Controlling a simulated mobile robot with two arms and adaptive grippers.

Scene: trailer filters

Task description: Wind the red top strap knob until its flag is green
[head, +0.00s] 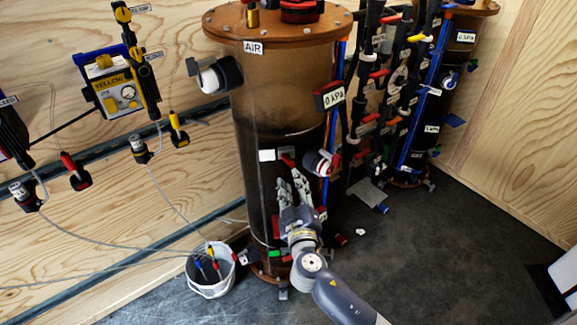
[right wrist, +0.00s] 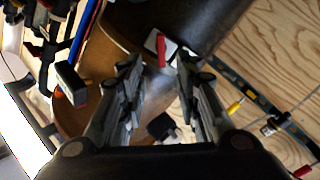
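The top strap's red knob (head: 288,160) is on the front of the large brown cylinder marked AIR (head: 262,95), with a pale, white-looking flag (head: 266,155) to its left. In the right wrist view the red knob (right wrist: 161,49) shows as a narrow bar beside a white plate, beyond the fingertips. My right gripper (head: 291,180) is just below the knob in the head view, fingers pointing up at it. Its fingers (right wrist: 160,72) are apart, with nothing between them, and a gap to the knob seems to remain. My left gripper is not in view.
A green flag (head: 275,254) sits low on the cylinder. A valve with a white body (head: 319,162) sticks out right of the knob. A white bucket (head: 210,278) stands lower left. Hoses and valves (head: 385,90) crowd the right side. Dark floor (head: 450,250) is open at right.

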